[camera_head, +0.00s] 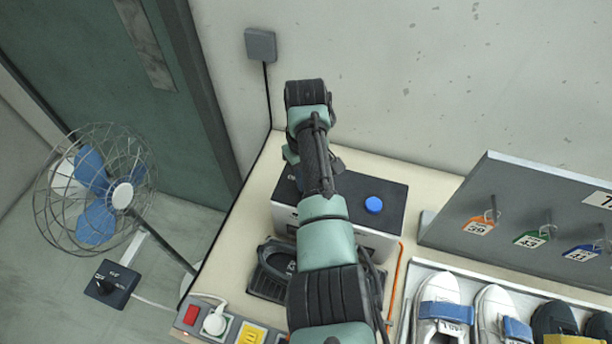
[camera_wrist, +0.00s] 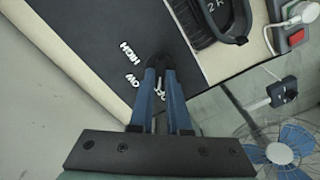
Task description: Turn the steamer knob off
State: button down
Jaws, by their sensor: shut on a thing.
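The steamer is a pale box with a dark top (camera_head: 352,186) and a blue button (camera_head: 373,204). Its dark top (camera_wrist: 95,35) fills much of the wrist view, with white "HIGH" and "LOW" lettering. My gripper (camera_wrist: 160,68) has its two blue fingers close together over the dark knob (camera_wrist: 158,57) beside that lettering. The fingers are shut on the knob and hide most of it, so its pointer direction cannot be told. In the head view my arm covers the knob.
A black iron-like tool (camera_head: 275,262) sits in front of the steamer. A power strip (camera_head: 225,325) with a white plug lies at the table's front left. A fan (camera_head: 95,190) stands left of the table. Shoes (camera_head: 440,310) and a tag board (camera_head: 530,212) occupy the right.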

jog(key=shift+n, duration=0.8)
jog(key=c, duration=0.9)
grip_release()
jog(key=shift+r, duration=0.15)
jog(key=shift+r, duration=6.45)
jog(key=shift+f, duration=0.1)
